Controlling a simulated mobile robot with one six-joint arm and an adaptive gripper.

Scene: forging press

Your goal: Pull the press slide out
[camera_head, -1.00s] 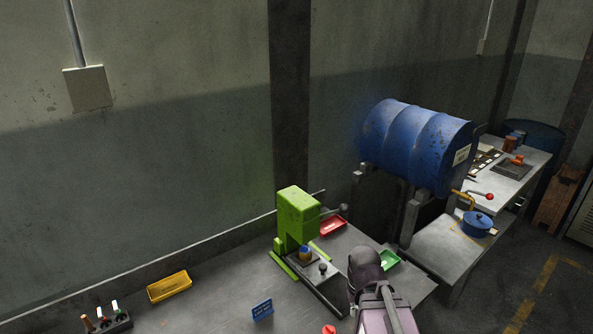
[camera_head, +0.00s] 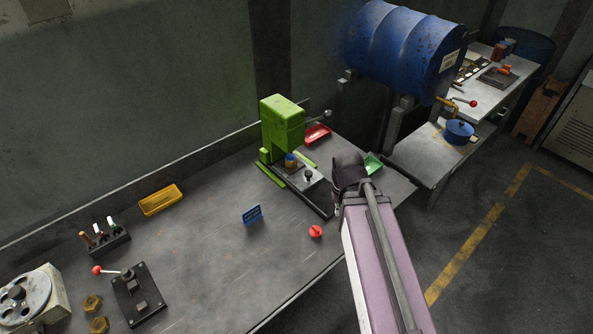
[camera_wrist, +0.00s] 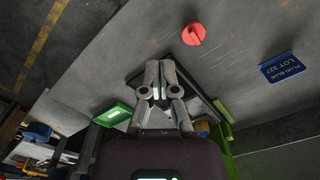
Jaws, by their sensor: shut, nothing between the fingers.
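The green press (camera_head: 282,125) stands on the workbench. Its grey slide plate (camera_head: 318,186) sticks out at the front, with a black knob (camera_head: 308,175) upright on it. A blue and yellow piece (camera_head: 291,160) sits on the slide, close to the press body. My gripper (camera_wrist: 158,70) is shut and empty in the wrist view, above the front end of the slide's dark base (camera_wrist: 135,79). Its fingers and wrist hide most of the slide and the knob there. In the head view my dark wrist is just right of the slide, and the fingertips are hidden.
A red tray (camera_head: 317,134) and a green tray (camera_head: 373,163) lie beside the press. A blue sign (camera_head: 251,214) and a red round piece (camera_head: 315,231) are in front. A yellow tray (camera_head: 161,199) is left. The bench middle is mostly clear.

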